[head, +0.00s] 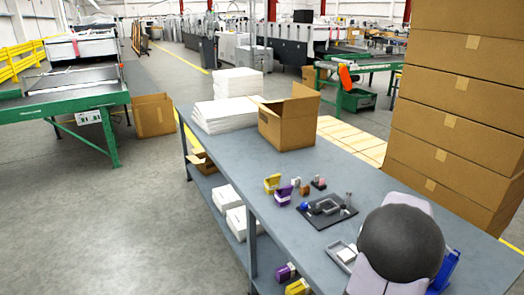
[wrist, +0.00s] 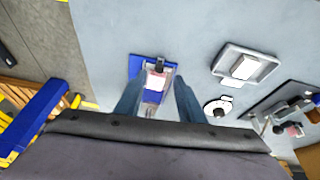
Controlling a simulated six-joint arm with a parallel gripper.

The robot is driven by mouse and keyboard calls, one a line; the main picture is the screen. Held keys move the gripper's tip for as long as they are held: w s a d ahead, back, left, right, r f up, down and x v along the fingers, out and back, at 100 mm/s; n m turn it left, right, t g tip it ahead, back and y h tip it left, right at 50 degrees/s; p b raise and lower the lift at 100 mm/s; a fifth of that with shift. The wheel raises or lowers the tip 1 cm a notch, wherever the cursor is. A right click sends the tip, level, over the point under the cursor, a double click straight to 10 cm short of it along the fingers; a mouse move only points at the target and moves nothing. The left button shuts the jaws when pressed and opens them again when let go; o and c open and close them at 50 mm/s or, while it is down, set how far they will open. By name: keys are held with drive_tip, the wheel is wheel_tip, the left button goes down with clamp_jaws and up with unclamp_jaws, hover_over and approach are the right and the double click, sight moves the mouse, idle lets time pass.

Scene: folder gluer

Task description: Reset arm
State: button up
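My gripper (wrist: 157,88) shows in the wrist view with its two blue-grey fingers spread apart. It points down at the grey-blue table top. A blue holder (wrist: 136,66) with a pale pinkish-white piece (wrist: 156,80) in it lies below and between the fingertips. I cannot tell how far the fingertips are above it, and I see no finger closed on it. In the head view my arm, with a dark round joint, covers the near right of the table (head: 352,182) and hides the gripper.
A grey tray (wrist: 244,67) with a white piece and a round white item (wrist: 217,106) lie to the right. A black plate (head: 327,210) with tools, small yellow (head: 272,183) and purple (head: 284,195) boxes, an open carton (head: 289,122) and paper stacks (head: 226,115) stand farther along. Tall cartons (head: 455,110) rise right.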

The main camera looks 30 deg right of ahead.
drive_tip(key=s+a+f+n+y, duration=0.1)
drive_tip(key=a, duration=0.1)
drive_tip(key=a+f+n, duration=0.1)
drive_tip(key=a+f, duration=0.1)
drive_tip(key=a, duration=0.1)
drive_tip(key=s+a+f+n+y, duration=0.1)
drive_tip(key=a+n, duration=0.1)
drive_tip(key=shift+s+a+f+g+y, duration=0.2)
drive_tip(key=shift+s+f+g+y, duration=0.1)
drive_tip(key=shift+s, duration=0.05)
drive_tip(key=shift+n+y, duration=0.7)
drive_tip(key=a, duration=0.2)
drive_tip(key=s+a+f, duration=0.1)
drive_tip(key=a, duration=0.3)
drive_tip(key=shift+s+a+f, duration=0.25)
drive_tip(key=shift+s+a, duration=0.05)
drive_tip(key=shift+a, duration=0.05)
drive_tip(key=w+a+r+n+p, duration=0.15)
drive_tip(key=a+n, duration=0.25)
drive_tip(key=a, duration=0.6)
drive_tip(key=w+a+r+n, duration=0.3)
drive_tip(key=a+n, duration=0.1)
drive_tip(key=a, duration=0.6)
drive_tip(key=w+a+r+n+p, duration=0.1)
drive_tip(key=w+a+r+n, duration=0.2)
drive_tip(key=a, duration=0.8)
wheel_tip(320, 180, down, 16)
drive_tip(key=b, duration=1.5)
drive_tip(key=shift+d+n, duration=0.25)
drive_tip(key=shift+n, duration=0.15)
